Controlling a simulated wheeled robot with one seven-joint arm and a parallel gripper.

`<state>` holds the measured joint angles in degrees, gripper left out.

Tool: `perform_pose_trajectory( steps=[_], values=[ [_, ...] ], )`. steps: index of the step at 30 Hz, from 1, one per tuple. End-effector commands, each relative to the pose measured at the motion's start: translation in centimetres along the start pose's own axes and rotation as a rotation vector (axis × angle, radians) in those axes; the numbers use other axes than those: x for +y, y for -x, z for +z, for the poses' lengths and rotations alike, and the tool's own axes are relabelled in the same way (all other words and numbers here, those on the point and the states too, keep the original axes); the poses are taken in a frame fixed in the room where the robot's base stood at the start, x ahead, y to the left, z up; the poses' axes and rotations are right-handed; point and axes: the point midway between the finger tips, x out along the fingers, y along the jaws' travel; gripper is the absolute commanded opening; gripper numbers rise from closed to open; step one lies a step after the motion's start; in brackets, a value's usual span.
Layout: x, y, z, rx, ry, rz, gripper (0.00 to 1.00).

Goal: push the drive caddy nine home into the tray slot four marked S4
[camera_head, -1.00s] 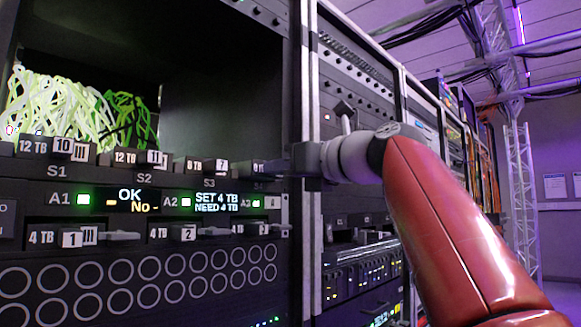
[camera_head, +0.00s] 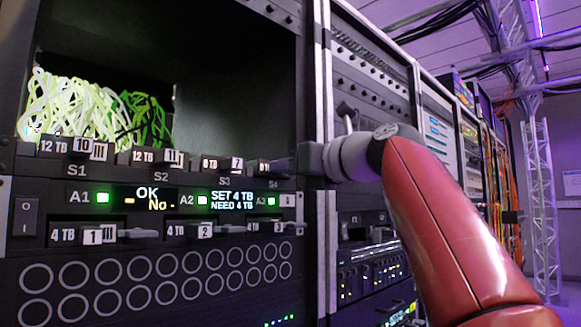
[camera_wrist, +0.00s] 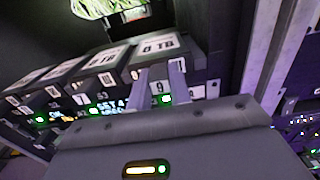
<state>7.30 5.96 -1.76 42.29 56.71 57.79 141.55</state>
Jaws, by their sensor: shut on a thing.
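My gripper (camera_head: 288,166) is at the right end of the tray row, and its two fingers (camera_wrist: 162,84) are closed on the front of drive caddy nine. Caddy nine (camera_wrist: 152,46) has a white TB label on top and a 9 on its front, partly covered by the fingers. In the head view only a sliver of caddy nine (camera_head: 264,167) shows, above the S4 mark (camera_head: 273,184). It sits in slot four of the tray (camera_head: 130,177), right of caddy seven (camera_head: 237,165). I cannot tell whether its front is level with the others.
Caddies ten (camera_head: 88,148) and eleven (camera_head: 173,158) fill S1 and S2. Below are lit displays (camera_head: 232,201) and a lower row with caddies 1 (camera_head: 98,236), 2 and 3. A rack post (camera_head: 325,230) stands close right of my gripper. The bay above is open, with pale cables (camera_head: 75,105).

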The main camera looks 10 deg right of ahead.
Motion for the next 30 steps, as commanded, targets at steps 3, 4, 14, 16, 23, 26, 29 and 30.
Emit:
perform_pose_trajectory(
  steps=[3, 4, 14, 16, 23, 26, 29, 30],
  values=[
    [0.1, -0.3, 0.1, -0.003, 0.001, 0.000, 0.00],
    [0.1, -0.5, 0.1, -0.003, 0.001, 0.000, 0.00],
    [0.0, -0.9, 0.1, -0.002, 0.000, 0.000, 0.41],
    [0.0, -0.9, 0.0, -0.001, 0.000, 0.000, 0.45],
    [0.0, -0.9, -0.1, 0.002, -0.001, 0.000, 0.45],
    [-0.1, -0.2, -0.1, 0.001, 0.000, -0.002, 0.45],
    [0.0, 1.3, -0.1, 0.000, 0.001, -0.004, 0.45],
    [0.0, 2.1, -0.1, -0.001, 0.001, -0.004, 0.45]
  ],
)
